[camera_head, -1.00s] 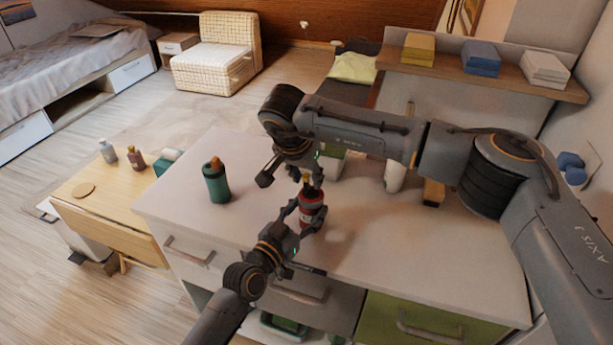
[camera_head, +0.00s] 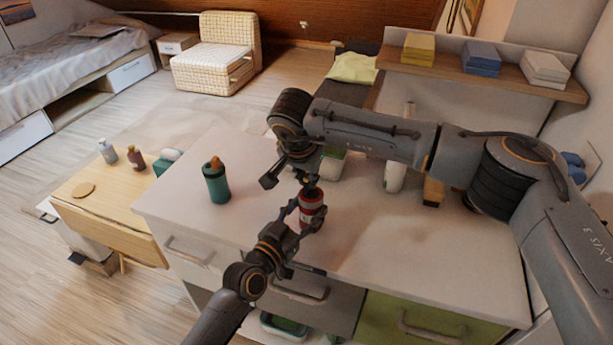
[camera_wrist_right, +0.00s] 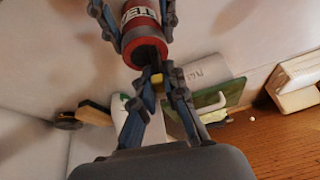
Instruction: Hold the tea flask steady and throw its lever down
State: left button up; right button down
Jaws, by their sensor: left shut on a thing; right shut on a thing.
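The red tea flask (camera_head: 311,207) with a white label stands upright on the white counter, in the middle of the head view. It also shows in the right wrist view (camera_wrist_right: 146,52). My left gripper (camera_head: 307,214) is shut around its body from the near side; its fingers show on both sides of the flask in the wrist view. My right gripper (camera_head: 309,182) is just above the flask's top. In the wrist view its fingers close on a small yellow piece at the top, the lever (camera_wrist_right: 157,78). The lever's exact angle is partly hidden by the fingers.
A green bottle with an orange top (camera_head: 216,182) stands on the counter (camera_head: 400,250) to the left. A white cylinder (camera_head: 396,176) and a yellow-brown block (camera_head: 433,190) stand behind, right of the flask. The counter's front right is clear.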

jog(key=shift+s+d+f+m+t+y, duration=0.15)
jog(key=shift+d+m+t+y, duration=0.25)
jog(key=shift+y, duration=0.75)
jog(key=shift+s+d+f+m+t+y, duration=0.2)
jog(key=shift+d+t+y, duration=0.4)
jog(key=shift+y, duration=0.55)
jog(key=shift+a, duration=0.1)
jog(key=c, duration=1.4)
grip_release()
jog(key=shift+o, duration=0.2)
jog(key=shift+r, duration=0.15)
jog(key=v, duration=0.8)
